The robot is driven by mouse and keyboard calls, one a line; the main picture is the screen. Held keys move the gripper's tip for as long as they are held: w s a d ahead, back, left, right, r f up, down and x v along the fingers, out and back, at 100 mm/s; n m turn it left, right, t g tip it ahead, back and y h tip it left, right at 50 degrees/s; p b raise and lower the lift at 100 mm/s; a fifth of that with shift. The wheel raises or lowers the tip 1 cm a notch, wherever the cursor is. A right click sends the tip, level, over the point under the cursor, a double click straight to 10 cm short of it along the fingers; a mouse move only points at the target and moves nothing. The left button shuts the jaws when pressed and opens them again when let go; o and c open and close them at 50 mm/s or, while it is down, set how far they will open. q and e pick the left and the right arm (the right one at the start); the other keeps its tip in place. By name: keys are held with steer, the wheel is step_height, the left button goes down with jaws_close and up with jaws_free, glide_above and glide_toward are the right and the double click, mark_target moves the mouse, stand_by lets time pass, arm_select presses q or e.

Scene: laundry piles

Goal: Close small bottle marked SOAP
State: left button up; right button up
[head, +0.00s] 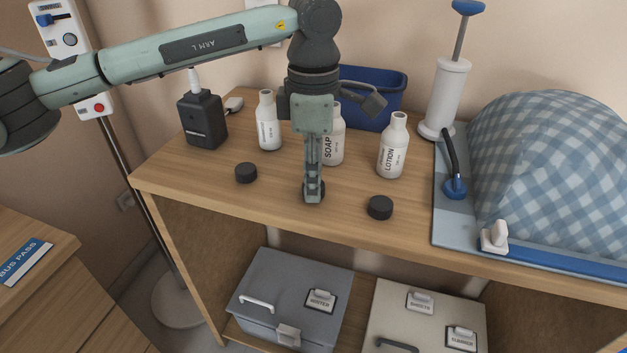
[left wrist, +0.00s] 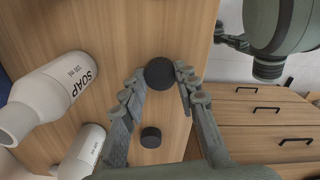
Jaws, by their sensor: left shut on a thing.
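The white SOAP bottle (head: 335,145) stands upright on the wooden tabletop, partly hidden behind my left gripper. It also shows in the left wrist view (left wrist: 48,92), with no black cap on its neck. My left gripper (head: 313,192) points down in front of it, near the table's front edge. It is shut on a black cap (left wrist: 160,72), held between the fingertips. I cannot tell whether this cap touches the wood. Two other black caps lie on the table, one to the left (head: 246,173) and one to the right (head: 380,207). My right gripper is out of view.
A white bottle (head: 268,122) stands left of the SOAP bottle, and the LOTION bottle (head: 393,148) stands right. Behind are a blue bin (head: 385,88) and a white pump (head: 446,95). A black device (head: 202,120) is at left; a checkered bundle (head: 555,150) fills the right.

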arm_select(q)
steer(key=r, duration=0.3)
steer(key=shift+a+r+b, duration=0.2)
steer(key=shift+r+b, duration=0.15)
steer(key=shift+r, duration=0.05)
steer(key=s+a+r+b, duration=0.1)
steer(key=s+a+r, duration=0.4)
steer(key=a, duration=0.4)
steer(key=shift+s+a+r, duration=0.35)
steer(key=shift+a+r, duration=0.05)
steer(key=shift+r, duration=0.45)
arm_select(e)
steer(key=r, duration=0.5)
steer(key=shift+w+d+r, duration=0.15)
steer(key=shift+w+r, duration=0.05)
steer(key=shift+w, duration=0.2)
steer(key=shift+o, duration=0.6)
